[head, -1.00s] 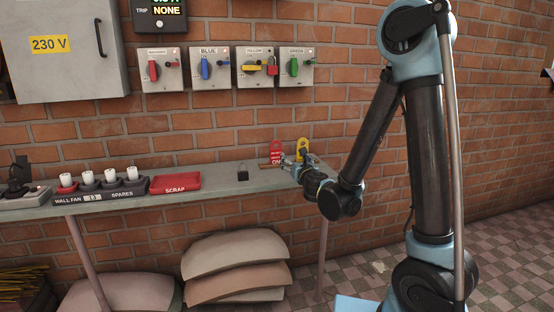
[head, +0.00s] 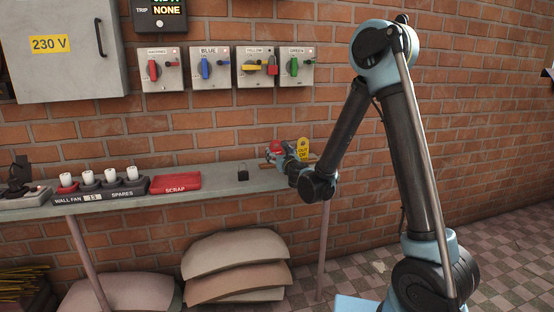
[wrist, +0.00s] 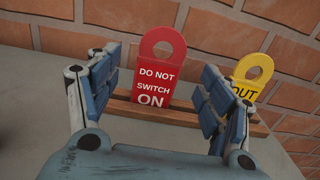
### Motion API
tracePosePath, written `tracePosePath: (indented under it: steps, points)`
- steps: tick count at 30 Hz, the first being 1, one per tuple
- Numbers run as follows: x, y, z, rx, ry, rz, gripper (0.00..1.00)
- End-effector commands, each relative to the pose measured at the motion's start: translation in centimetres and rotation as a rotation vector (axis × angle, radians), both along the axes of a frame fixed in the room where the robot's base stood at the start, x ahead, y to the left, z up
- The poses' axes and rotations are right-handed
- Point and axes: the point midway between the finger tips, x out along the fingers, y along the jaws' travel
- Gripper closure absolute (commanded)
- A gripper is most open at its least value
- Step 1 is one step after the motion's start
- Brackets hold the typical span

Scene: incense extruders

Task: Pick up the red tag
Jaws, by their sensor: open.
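The red tag (wrist: 154,80) reads "DO NOT SWITCH ON" and has a round hole at its top. It stands upright in a wooden rack (wrist: 190,121) on the shelf. In the wrist view my gripper (wrist: 160,92) is open, with one blue finger to each side of the tag and neither seen touching it. In the head view the red tag (head: 275,147) is partly hidden by my gripper (head: 284,151).
A yellow tag (wrist: 250,77) stands in the same rack just right of my right finger. A black padlock (head: 243,173) and a red scrap tray (head: 176,182) are on the shelf (head: 220,185) to the left. The brick wall is close behind.

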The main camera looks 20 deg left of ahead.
Motion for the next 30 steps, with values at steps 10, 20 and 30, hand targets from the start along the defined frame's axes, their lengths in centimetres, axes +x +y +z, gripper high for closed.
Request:
tracePosePath:
  steps: [10, 20, 30]
  points:
    - [1.9, 1.0, 0.1, 0.000, 0.000, -0.002, 0.27]
    - [4.9, 3.0, 0.2, 0.000, 0.000, 0.000, 0.27]
    - [4.9, 3.0, 0.2, 0.000, 0.000, 0.000, 0.61]
